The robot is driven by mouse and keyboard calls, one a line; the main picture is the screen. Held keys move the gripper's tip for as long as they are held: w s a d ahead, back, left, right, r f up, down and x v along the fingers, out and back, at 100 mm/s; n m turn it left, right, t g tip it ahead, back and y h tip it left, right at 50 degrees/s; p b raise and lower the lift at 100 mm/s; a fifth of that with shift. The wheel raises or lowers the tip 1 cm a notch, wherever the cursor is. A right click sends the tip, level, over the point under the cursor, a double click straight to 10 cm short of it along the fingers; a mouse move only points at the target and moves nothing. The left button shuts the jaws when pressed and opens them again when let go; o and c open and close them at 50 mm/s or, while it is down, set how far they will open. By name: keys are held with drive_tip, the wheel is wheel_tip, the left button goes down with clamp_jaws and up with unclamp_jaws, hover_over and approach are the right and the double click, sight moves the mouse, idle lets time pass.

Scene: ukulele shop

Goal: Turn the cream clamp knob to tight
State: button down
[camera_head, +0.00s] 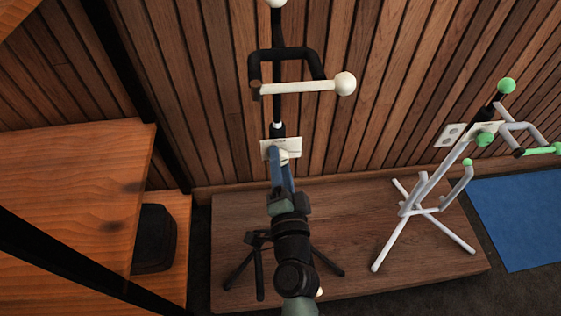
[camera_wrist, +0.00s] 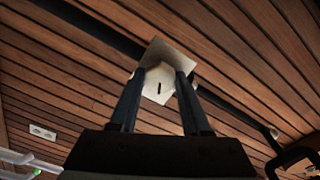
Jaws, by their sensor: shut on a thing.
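The cream clamp knob (camera_head: 284,155) sits in front of a pale plate (camera_head: 294,145) on the black instrument stand (camera_head: 277,107). In the wrist view the knob (camera_wrist: 158,86) is faceted and has a short dark, nearly upright mark on its face. My gripper (camera_head: 278,157) reaches the knob from the front. In the wrist view my gripper (camera_wrist: 159,76) has one finger on each side of the knob and is shut on it. The fingers partly hide the knob in the head view. Any labels on the plate are too small to read.
A cream bar (camera_head: 298,87) with a ball end juts out above the knob. A white stand (camera_head: 430,188) with green knobs is on the right of the wooden platform (camera_head: 350,262). A wooden shelf (camera_head: 75,200) is close on the left. The slatted wall (camera_head: 380,100) is behind.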

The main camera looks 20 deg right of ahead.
drive_tip(key=shift+m, duration=3.7)
drive_tip(key=shift+c, duration=1.9)
unclamp_jaws()
drive_tip(key=b+v, duration=0.2)
drive_tip(key=v, duration=1.1)
drive_tip(key=shift+b, duration=0.3)
